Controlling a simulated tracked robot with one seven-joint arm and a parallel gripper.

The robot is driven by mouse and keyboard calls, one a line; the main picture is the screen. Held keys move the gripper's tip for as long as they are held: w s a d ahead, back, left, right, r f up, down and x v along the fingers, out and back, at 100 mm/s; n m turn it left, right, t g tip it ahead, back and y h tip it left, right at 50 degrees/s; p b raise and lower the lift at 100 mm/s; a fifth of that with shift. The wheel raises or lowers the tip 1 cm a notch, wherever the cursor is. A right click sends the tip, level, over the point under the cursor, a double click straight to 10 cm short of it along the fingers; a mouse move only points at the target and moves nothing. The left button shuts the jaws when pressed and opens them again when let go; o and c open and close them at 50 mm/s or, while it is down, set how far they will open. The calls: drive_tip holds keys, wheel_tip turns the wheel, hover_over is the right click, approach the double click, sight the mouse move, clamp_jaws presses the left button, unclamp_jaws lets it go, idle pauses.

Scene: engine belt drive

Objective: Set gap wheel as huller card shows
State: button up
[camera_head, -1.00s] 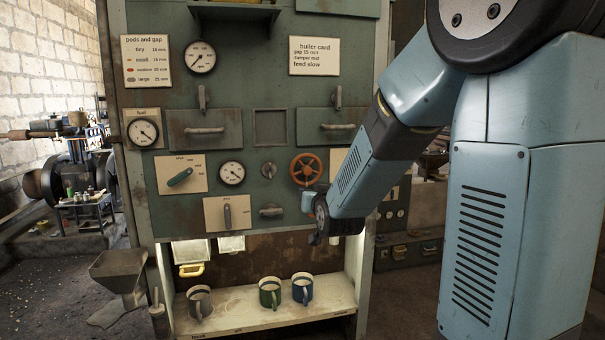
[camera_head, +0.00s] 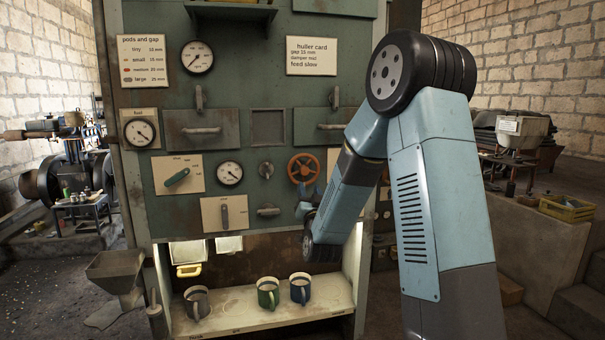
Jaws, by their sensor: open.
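The orange-red gap wheel (camera_head: 303,168) is a small spoked handwheel on the right of the green panel. The huller card (camera_head: 312,56) at upper right seems to read gap 15 mm, a blurred damper line, and feed slow. The pods and gap card (camera_head: 143,61) at upper left lists tiny, small, medium and large with mm values. My gripper (camera_head: 308,190) is open just below the wheel, partly hidden by my wrist. I cannot tell whether it touches the wheel's lower rim.
A lever dial (camera_head: 178,178), a round gauge (camera_head: 230,173), a lower lever plate (camera_head: 225,213) and a grey knob (camera_head: 268,210) sit left of my gripper.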

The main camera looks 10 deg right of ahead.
sight(305, 174)
drive_tip(key=x, duration=1)
drive_tip(key=shift+w+r, duration=0.1)
drive_tip(key=shift+w, duration=0.1)
drive_tip(key=shift+c, duration=0.3)
drive_tip(key=c, duration=0.6)
drive_tip(key=shift+a, duration=0.15)
